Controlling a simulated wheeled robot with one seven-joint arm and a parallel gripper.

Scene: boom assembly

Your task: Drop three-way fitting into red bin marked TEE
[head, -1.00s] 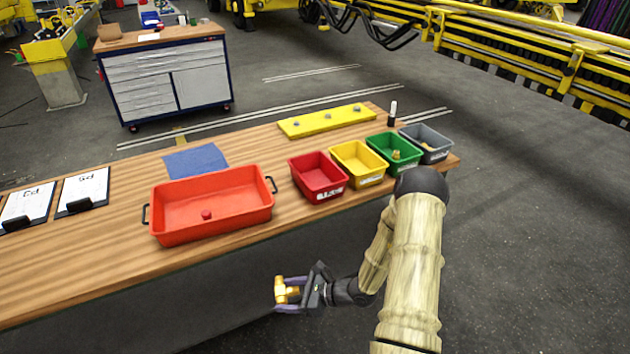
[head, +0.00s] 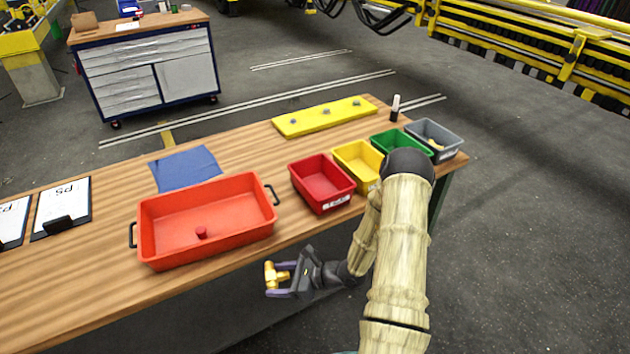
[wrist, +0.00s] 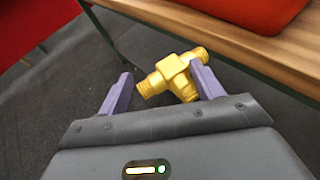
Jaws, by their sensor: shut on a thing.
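My gripper (head: 280,278) is shut on a brass three-way fitting (head: 277,275). It holds the fitting in front of the table's near edge, below and left of the red bin. In the wrist view the fitting (wrist: 172,76) sits between the two purple fingers, its threaded ends showing. The small red bin (head: 322,184) stands on the table and looks empty. A white label is on its front; its text is too small to read.
A large orange-red tray (head: 160,262) with a small red piece (head: 201,233) inside stands left of the bin. Yellow (head: 357,162), green (head: 400,143) and grey (head: 434,138) bins stand to its right, partly behind my arm. A yellow plate (head: 324,117) lies behind.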

